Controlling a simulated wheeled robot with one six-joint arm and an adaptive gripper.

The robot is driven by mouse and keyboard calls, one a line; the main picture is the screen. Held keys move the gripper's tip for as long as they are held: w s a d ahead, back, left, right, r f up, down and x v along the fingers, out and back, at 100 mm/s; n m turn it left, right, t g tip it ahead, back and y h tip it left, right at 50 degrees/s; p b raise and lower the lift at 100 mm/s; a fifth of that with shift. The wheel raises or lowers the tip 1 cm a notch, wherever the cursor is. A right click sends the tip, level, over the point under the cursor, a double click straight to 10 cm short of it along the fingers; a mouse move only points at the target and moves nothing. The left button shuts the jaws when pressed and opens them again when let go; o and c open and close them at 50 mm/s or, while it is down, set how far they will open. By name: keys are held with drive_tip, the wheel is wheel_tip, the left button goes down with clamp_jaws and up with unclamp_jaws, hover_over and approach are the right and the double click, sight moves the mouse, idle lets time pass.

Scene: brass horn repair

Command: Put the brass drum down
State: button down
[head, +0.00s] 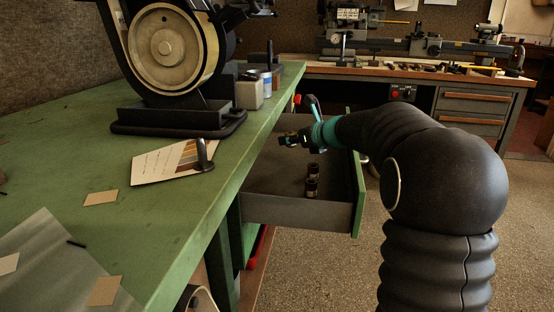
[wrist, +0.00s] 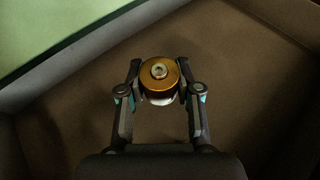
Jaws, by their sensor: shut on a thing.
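My gripper (wrist: 160,90) is shut on the brass drum (wrist: 160,73), a small round brass-coloured piece with a bolt-like centre, seen end-on between the fingertips in the wrist view. In the head view my gripper (head: 290,140) is over the open drawer (head: 300,212) at the side of the green bench. The drum is small and dark there and hard to tell from the fingers. The brown drawer floor (wrist: 250,110) lies beneath the drum in the wrist view. I cannot tell how high the drum is above it.
Two small dark drums (head: 312,187) stand in the drawer near its front. The green bench (head: 60,165) holds a grinding machine (head: 170,50), a colour card (head: 172,162) and small containers. The drawer floor around my gripper looks clear in the wrist view.

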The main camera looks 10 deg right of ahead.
drive_tip(key=a+f, duration=0.1)
drive_tip(key=w+a, duration=0.1)
drive_tip(key=w+a+f, duration=0.1)
drive_tip(key=a, duration=0.1)
drive_tip(key=shift+f, duration=0.35)
drive_tip(key=shift+f+b, duration=0.75)
drive_tip(key=shift+f, duration=1.25)
drive_tip(key=shift+f+b, duration=0.35)
drive_tip(key=shift+f, duration=0.05)
drive_tip(key=shift+f, duration=0.25)
drive_tip(key=c, duration=0.8)
unclamp_jaws()
drive_tip(key=shift+r, duration=0.1)
